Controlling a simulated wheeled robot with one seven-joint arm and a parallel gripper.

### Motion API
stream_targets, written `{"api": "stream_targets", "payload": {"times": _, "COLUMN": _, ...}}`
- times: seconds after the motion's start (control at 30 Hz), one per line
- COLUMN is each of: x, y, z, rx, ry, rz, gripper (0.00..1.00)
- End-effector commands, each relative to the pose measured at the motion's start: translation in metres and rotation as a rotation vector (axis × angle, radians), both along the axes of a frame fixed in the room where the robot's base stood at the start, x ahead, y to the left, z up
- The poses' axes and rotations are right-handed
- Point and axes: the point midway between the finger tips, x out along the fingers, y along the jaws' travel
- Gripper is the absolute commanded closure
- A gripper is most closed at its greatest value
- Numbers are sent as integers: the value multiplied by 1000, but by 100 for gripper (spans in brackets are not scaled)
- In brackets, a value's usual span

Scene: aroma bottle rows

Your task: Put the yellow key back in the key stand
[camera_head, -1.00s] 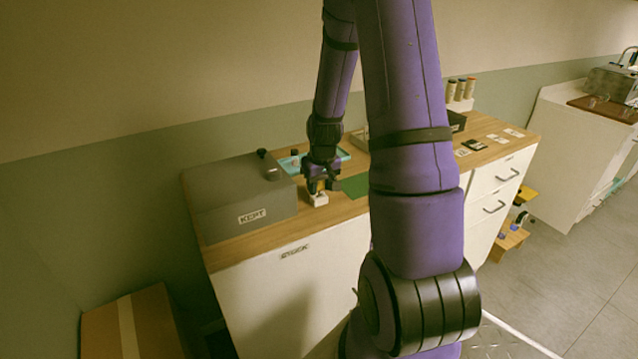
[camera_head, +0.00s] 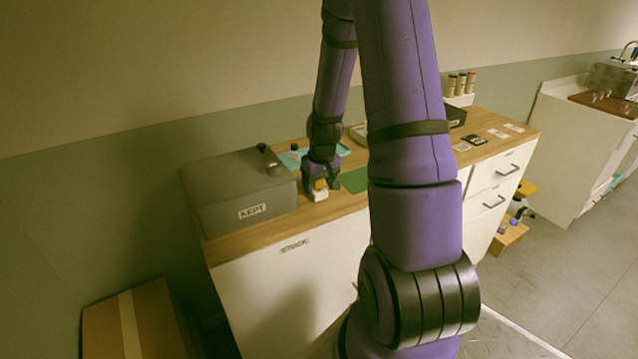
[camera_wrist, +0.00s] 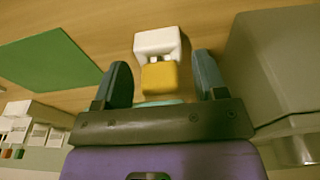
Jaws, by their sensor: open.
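The yellow key (camera_wrist: 159,78) shows its blocky yellow head in the wrist view, right up against the white key stand (camera_wrist: 157,40). I cannot tell how deep the key sits in the stand. My gripper (camera_wrist: 162,64) is open, with one finger on each side of the key and a visible gap to both sides. In the head view my gripper (camera_head: 321,178) is low over the counter around the yellow key (camera_head: 320,184), and the white stand (camera_head: 320,195) stands on the wood just below it.
A grey box marked KEPT (camera_head: 240,195) stands close on the left. A green mat (camera_head: 355,180) lies to the right and a teal tray (camera_head: 292,158) behind. Small cards (camera_head: 478,141) lie farther right on the counter. A cardboard box (camera_head: 135,325) is on the floor.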

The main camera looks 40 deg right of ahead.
Motion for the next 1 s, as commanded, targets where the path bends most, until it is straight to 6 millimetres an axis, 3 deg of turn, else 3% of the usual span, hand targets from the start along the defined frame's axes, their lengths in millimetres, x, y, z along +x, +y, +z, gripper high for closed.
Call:
{"api": "stream_targets", "payload": {"times": 0.23, "x": -2, "y": 0, "z": 18, "rx": -2, "ry": -3, "rz": 0, "gripper": 35}}
{"api": "stream_targets", "payload": {"times": 0.7, "x": -12, "y": 3, "z": 91, "rx": -2, "ry": -4, "rz": 0, "gripper": 35}}
{"api": "stream_targets", "payload": {"times": 1.0, "x": -15, "y": 4, "z": 106, "rx": 0, "ry": 0, "rz": 0, "gripper": 35}}
